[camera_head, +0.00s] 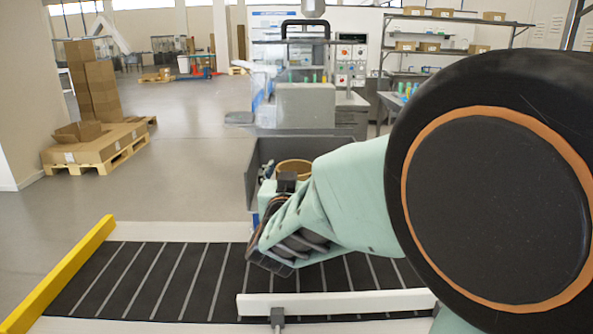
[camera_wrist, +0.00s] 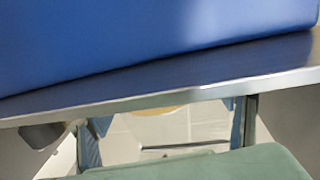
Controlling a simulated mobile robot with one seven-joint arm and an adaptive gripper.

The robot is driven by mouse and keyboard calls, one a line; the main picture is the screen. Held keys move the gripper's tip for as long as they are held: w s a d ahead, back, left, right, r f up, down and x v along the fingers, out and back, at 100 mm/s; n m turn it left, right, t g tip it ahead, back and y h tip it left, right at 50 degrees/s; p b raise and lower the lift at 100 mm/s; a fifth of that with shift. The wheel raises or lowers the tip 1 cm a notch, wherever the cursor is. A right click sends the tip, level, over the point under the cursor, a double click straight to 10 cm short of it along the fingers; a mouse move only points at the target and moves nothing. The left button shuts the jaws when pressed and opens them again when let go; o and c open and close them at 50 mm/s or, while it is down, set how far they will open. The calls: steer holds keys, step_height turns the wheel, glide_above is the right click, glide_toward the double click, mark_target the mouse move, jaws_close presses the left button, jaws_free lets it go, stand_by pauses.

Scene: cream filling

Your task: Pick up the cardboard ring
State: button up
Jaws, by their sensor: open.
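The cardboard ring (camera_head: 293,167) is a tan band, seen just past the end of my arm in the head view, in front of a grey panel. Its lower part is hidden by my wrist. My gripper (camera_head: 279,184) is on the near side of the ring, and my arm hides most of it. In the wrist view a tan curved piece, likely the ring (camera_wrist: 162,109), shows under a metal edge between my open fingers (camera_wrist: 165,135). I cannot tell whether the fingers touch it. Nothing is seen held.
A dark conveyor (camera_head: 160,280) with a yellow end bar (camera_head: 70,275) and a white rail (camera_head: 335,303) lies in front. A grey panel (camera_head: 330,147) stands behind the ring. In the wrist view a blue block (camera_wrist: 150,40) and a metal edge (camera_wrist: 170,95) are very close.

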steer(key=shift+w, duration=0.25)
steer(key=shift+s, duration=0.1)
steer(key=c, duration=0.8)
steer(key=shift+r, duration=0.1)
